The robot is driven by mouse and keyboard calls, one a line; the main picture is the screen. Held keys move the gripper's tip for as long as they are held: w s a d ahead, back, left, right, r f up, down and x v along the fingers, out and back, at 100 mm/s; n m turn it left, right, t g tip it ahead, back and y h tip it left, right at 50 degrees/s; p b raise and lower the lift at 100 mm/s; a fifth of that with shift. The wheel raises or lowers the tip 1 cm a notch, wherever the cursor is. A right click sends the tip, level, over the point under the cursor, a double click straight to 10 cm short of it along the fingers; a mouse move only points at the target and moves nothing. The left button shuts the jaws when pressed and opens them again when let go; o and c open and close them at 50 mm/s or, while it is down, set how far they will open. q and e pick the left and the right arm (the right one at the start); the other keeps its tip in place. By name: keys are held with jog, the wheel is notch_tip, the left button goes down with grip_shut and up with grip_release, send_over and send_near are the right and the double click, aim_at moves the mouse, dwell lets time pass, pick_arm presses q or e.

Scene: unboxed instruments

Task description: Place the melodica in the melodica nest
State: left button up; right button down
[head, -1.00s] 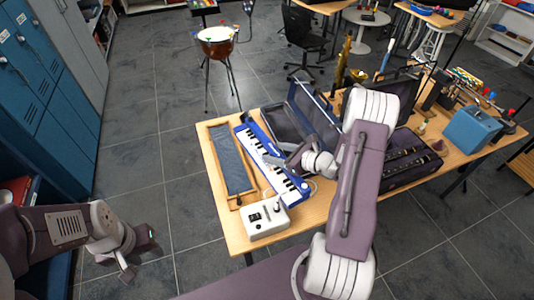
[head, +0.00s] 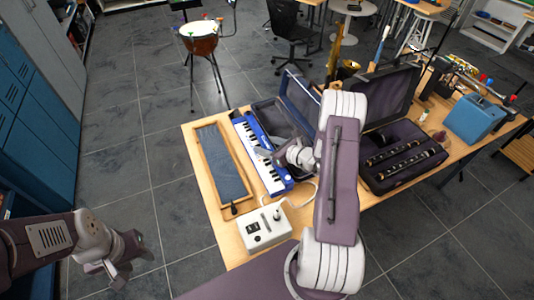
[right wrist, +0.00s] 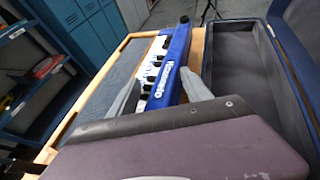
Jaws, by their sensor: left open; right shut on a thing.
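The melodica (head: 247,138) is long and blue with white and black keys. In the head view it lies between a wooden-framed grey board and an open blue case. My right gripper (head: 265,154) is shut on it; in the right wrist view the fingers straddle the melodica (right wrist: 178,62). The open case has an empty dark-lined hollow (head: 270,113), also in the right wrist view (right wrist: 232,62), just right of the melodica; it looks like the melodica nest. Whether the melodica touches the table is unclear. My left gripper (head: 133,268) is open and empty, away from the table.
The grey board (head: 222,165) lies left of the melodica. A white control box (head: 264,228) stands at the table's front corner. The case's raised lid (head: 304,98) stands behind the hollow. A clarinet case (head: 402,157) and a blue box (head: 474,122) stand further right.

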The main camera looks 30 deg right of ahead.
jog(key=f, duration=0.3)
jog(key=shift+s+a+f, duration=0.1)
jog(key=shift+s+f, duration=0.05)
jog(key=shift+s, duration=0.1)
jog(key=shift+w+f, duration=0.15)
jog(key=shift+f, duration=0.15)
jog(key=shift+f+b, duration=0.1)
jog(key=shift+b, duration=0.2)
jog(key=c, duration=0.7)
grip_release()
